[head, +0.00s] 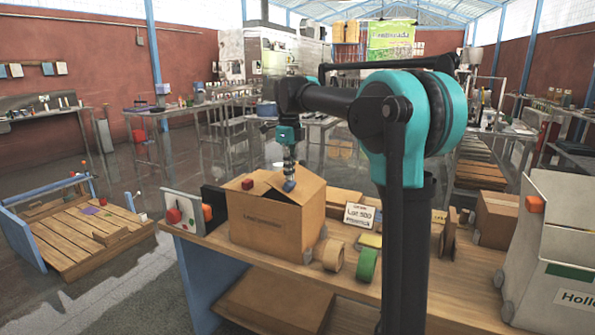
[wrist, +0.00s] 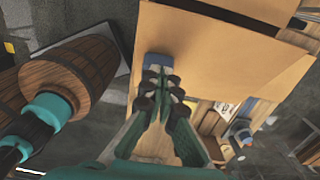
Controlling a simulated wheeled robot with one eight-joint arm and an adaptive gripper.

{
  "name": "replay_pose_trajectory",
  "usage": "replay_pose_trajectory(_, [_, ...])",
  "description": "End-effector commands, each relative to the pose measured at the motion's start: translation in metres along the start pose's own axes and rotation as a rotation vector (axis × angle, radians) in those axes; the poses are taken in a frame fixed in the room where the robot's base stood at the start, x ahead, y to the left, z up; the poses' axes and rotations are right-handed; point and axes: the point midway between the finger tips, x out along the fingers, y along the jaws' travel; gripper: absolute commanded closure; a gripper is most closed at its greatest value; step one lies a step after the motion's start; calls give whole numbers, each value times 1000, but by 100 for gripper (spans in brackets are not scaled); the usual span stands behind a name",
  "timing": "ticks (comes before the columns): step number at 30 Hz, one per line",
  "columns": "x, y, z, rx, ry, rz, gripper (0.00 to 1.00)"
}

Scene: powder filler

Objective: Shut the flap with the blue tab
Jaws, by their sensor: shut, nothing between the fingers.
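The cardboard box (head: 268,222) stands on the wooden table, with flaps at its top and a dark gap between them. A blue tab (head: 289,186) sits at the edge of one flap; it also shows in the wrist view (wrist: 157,60) against the cardboard. A red tab (head: 247,183) is on the flap to its left. My gripper (head: 288,172) is shut and empty, pointing down right above the blue tab. In the wrist view its fingertips (wrist: 161,74) are close to the blue tab; I cannot tell whether they touch. The exact angle of the blue-tab flap is unclear.
Tape rolls (head: 367,265) and a sign (head: 363,217) stand right of the box. A panel with a red knob (head: 173,215) is at its left. A white bin (head: 555,250) stands far right. My arm hides part of the table.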

Motion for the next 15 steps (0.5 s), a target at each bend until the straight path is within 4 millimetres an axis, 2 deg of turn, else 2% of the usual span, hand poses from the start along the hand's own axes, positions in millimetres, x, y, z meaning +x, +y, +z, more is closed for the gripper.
replay_pose_trajectory(6, [13, 0, 16, -1, -1, 0, 100])
replay_pose_trajectory(15, [27, 0, 29, -1, -1, 1, 100])
